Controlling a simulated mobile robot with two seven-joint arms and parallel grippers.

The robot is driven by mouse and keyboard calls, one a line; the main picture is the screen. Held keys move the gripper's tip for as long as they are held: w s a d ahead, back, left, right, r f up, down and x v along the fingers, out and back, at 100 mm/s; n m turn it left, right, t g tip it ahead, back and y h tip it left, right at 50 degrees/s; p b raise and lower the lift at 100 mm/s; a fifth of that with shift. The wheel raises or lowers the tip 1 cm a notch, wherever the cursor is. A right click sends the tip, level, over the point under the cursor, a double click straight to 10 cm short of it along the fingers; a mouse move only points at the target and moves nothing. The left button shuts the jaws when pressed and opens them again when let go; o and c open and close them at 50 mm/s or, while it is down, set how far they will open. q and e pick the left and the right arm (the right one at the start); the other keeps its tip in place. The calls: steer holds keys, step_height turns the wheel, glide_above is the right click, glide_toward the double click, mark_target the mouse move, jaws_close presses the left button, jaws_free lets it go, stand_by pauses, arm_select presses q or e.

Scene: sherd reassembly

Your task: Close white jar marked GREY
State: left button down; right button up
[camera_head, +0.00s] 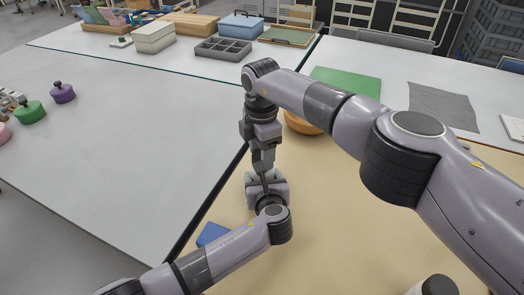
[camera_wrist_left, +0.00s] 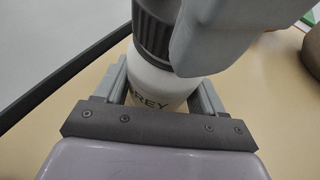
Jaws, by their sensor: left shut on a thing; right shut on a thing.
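The white jar (camera_wrist_left: 158,82) shows in the left wrist view, with the letters "REY" readable and the first letter partly hidden. My left gripper (camera_wrist_left: 162,92) is shut around its body, one finger on each side. A dark grey ribbed lid (camera_wrist_left: 153,36) is at the jar's top; whether it is fully seated I cannot tell. A pale grey finger of my right gripper is beside the lid and covers part of it. In the head view my right gripper (camera_head: 263,160) points down, shut, directly above my left gripper (camera_head: 266,190). The jar is hidden there by the grippers.
A blue item (camera_head: 212,234) lies left of the grippers, partly behind my left arm. An orange-brown round item (camera_head: 302,123) and a green mat (camera_head: 345,81) lie behind my right arm. A white cylinder with a dark top (camera_head: 436,286) is at the bottom right. The left table is mostly clear.

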steer(key=m, duration=0.6)
steer(key=shift+w+m, duration=0.15)
steer(key=shift+m, duration=0.25)
steer(key=m, duration=0.5)
steer(key=shift+m, duration=0.4)
steer(key=o, duration=1)
steer(key=shift+r, duration=2.25)
steer(key=shift+c, duration=0.3)
